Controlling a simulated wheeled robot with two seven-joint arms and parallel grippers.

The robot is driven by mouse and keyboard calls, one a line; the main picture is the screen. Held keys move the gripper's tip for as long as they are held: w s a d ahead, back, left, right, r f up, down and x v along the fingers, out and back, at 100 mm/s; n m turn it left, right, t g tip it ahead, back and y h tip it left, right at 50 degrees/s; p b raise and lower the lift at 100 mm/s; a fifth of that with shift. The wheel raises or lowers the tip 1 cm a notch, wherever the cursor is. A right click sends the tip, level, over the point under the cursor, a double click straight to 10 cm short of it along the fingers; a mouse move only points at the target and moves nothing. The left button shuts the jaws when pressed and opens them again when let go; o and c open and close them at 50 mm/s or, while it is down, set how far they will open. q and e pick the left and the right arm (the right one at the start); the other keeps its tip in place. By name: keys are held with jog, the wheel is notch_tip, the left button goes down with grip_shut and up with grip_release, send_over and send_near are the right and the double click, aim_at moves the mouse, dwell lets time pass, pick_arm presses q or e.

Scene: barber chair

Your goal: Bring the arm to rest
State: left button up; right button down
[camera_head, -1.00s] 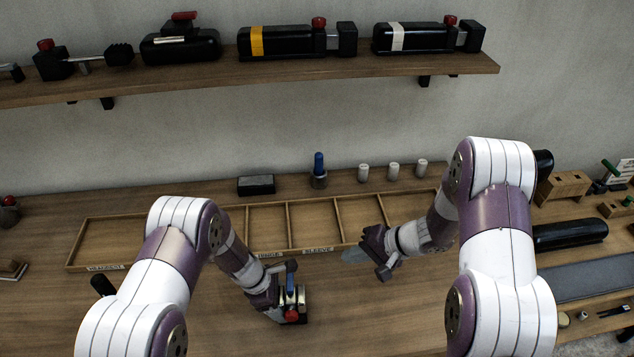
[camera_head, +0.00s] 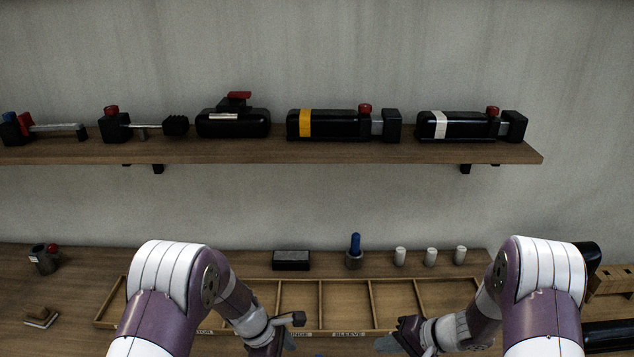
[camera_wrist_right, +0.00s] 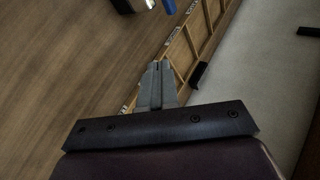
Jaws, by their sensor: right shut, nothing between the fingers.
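My right gripper (camera_head: 386,344) is at the bottom of the head view, just in front of the divided wooden tray (camera_head: 421,293). In the right wrist view its two grey fingers (camera_wrist_right: 156,85) are together with nothing between them. My left gripper (camera_head: 287,338) is at the bottom edge of the head view, left of the right one. Its fingertips are mostly cut off, so its opening and whatever is at its fingers cannot be made out. Both arms reach in over the wooden bench.
A wall shelf (camera_head: 300,154) holds several black tools. A black box (camera_head: 291,260), a blue-topped piece (camera_head: 355,250) and 3 white cylinders (camera_head: 430,256) stand behind the tray. In the right wrist view, a blue item (camera_wrist_right: 169,6) and a dark object (camera_wrist_right: 124,4) are at the top.

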jog(key=s+d+f+n+h+b, duration=0.2)
jog(key=s+d+n+h, duration=0.3)
jog(key=d+h, duration=0.5)
pick_arm(q)
jog(key=s+a+r+m+t+y+b, duration=0.1)
jog(key=s+a+r+m, duration=0.3)
jog(key=s+m, duration=0.4)
jog(key=s+a+r+m+y+b, duration=0.1)
jog(key=s+a+r+m+y, duration=0.2)
jog(key=s+a+m, duration=0.4)
jog(key=shift+s+r+m+t+y+b, duration=0.3)
jog(key=shift+s+r+m+t, duration=0.15)
jog(key=shift+r+m, duration=0.6)
pick_arm(e)
jog(key=s+a+r+g, duration=0.1)
jog(key=s+a+r, duration=0.2)
jog(key=s, duration=0.3)
jog(key=s+a+r+g+y, duration=0.1)
jog(key=s+a+r, duration=0.2)
jog(key=s, duration=0.3)
jog(key=shift+s+a+r+g, duration=0.35)
jog(key=shift+r+g, duration=0.05)
jog(key=shift+r, duration=0.1)
